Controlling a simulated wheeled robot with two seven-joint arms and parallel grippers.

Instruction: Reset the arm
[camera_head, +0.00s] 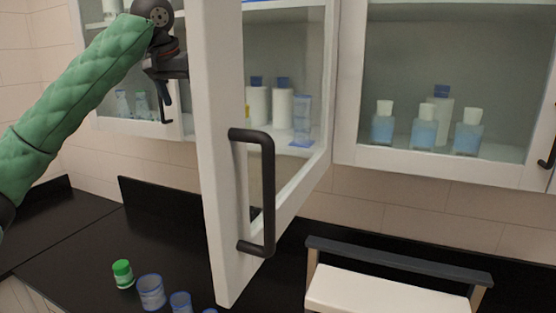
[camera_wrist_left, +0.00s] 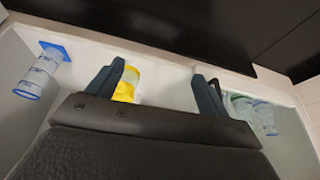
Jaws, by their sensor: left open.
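My left gripper (camera_head: 166,88) is at the upper left of the head view, beside the open cabinet door (camera_head: 222,150). The wrist view shows its two dark fingers (camera_wrist_left: 158,90) apart, with nothing held between them. A yellow-and-white container (camera_wrist_left: 126,84) shows beyond the fingers, close to the left one in the picture. A clear cylinder with a blue base (camera_wrist_left: 42,70) is at the left of that view. Clear bottles (camera_wrist_left: 258,112) are at the right, partly hidden by a finger. My right gripper is not in view.
The open door, with a dark handle (camera_head: 268,195), juts out over the black counter (camera_head: 80,235). A green-capped jar (camera_head: 123,273) and blue-rimmed cups (camera_head: 151,291) stand below. Blue bottles (camera_head: 424,128) stand behind the right glass door. A white-topped object (camera_head: 390,292) is at the lower right.

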